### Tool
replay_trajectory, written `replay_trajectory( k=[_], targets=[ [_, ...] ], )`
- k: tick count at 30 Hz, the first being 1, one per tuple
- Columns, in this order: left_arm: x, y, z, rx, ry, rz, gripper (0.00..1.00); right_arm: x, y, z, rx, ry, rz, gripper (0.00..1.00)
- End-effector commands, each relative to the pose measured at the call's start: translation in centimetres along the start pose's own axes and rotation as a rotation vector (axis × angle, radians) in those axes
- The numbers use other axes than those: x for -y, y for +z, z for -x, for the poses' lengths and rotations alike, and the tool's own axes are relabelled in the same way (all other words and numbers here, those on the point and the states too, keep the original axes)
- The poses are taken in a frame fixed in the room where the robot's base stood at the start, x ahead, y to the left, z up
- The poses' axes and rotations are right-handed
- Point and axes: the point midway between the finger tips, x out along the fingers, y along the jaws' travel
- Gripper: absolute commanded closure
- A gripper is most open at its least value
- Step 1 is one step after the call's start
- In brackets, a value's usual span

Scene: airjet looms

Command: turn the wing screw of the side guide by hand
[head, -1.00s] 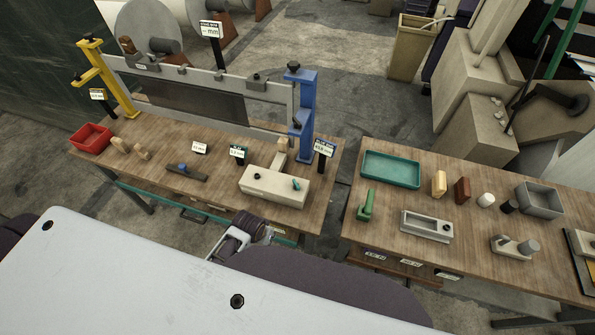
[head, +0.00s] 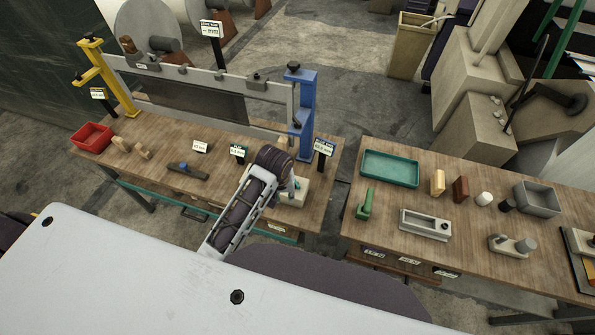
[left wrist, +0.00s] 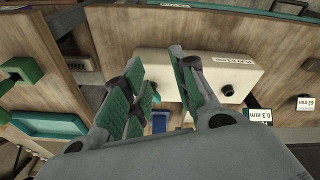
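The side guide is a cream block (head: 292,198) on the left bench, mostly covered by my left arm in the head view. Its small teal wing screw (head: 297,184) shows just right of the arm. In the left wrist view the cream block (left wrist: 218,70) lies beyond the fingers, with a dark knob (left wrist: 228,90). A bit of the wing screw (left wrist: 155,95) shows beside the left finger; contact cannot be told. My left gripper (left wrist: 157,62) is open, its green-padded fingers apart with nothing held between them. In the head view its fingertips are hidden. My right gripper is in neither view.
A blue post (head: 306,115) stands behind the guide, joined by a metal beam to a yellow post (head: 108,80). Small signs (head: 324,150) stand nearby. A red tray (head: 91,136) sits far left. The right bench holds a green tray (head: 391,168) and several blocks.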

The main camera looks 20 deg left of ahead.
Motion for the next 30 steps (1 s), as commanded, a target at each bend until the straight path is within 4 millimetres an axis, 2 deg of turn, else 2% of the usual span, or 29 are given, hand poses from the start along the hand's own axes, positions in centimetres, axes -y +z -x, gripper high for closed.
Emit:
replay_trajectory(
  k=[15,21,30],
  targets=[
    [-4.2,-6.1,0.6,0.019,-0.088,0.270,0.73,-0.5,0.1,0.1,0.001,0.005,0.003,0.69],
    [-4.8,-7.1,0.8,0.017,-0.106,0.316,0.73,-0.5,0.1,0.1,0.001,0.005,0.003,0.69],
    [-4.8,-7.1,0.8,0.018,-0.107,0.320,0.73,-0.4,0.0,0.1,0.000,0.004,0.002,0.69]
  ],
)
